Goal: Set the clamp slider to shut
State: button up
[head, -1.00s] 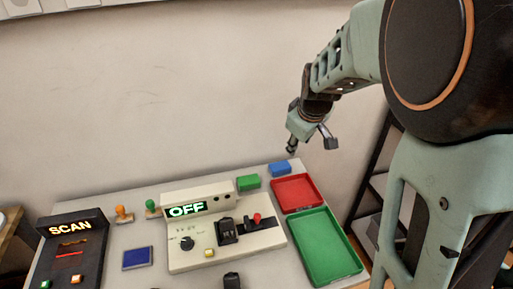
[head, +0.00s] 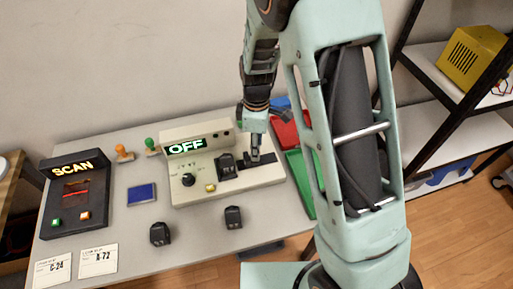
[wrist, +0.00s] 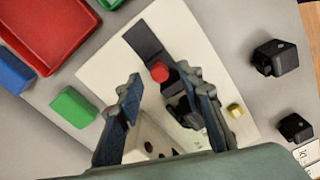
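A pale console (head: 220,193) with a lit OFF display (head: 186,146) stands on the table. In the wrist view, the slider's red knob (wrist: 160,72) sits on a dark track (wrist: 143,38) on the console (wrist: 105,70). The knob lies between and just ahead of my fingertips. In the head view, my gripper (head: 255,155) is low over the console's right part and hides the knob. I cannot tell whether a finger touches the knob.
A black SCAN device (head: 75,200) stands at the left. Black blocks (head: 160,234) lie in front of the console. A red tray (wrist: 50,35), a green block (wrist: 73,107) and a blue block (wrist: 12,72) lie beside it. A blue pad (head: 141,194) lies left of the console.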

jog(key=shift+f, duration=0.8)
jog(key=shift+c, duration=0.4)
grip_shut()
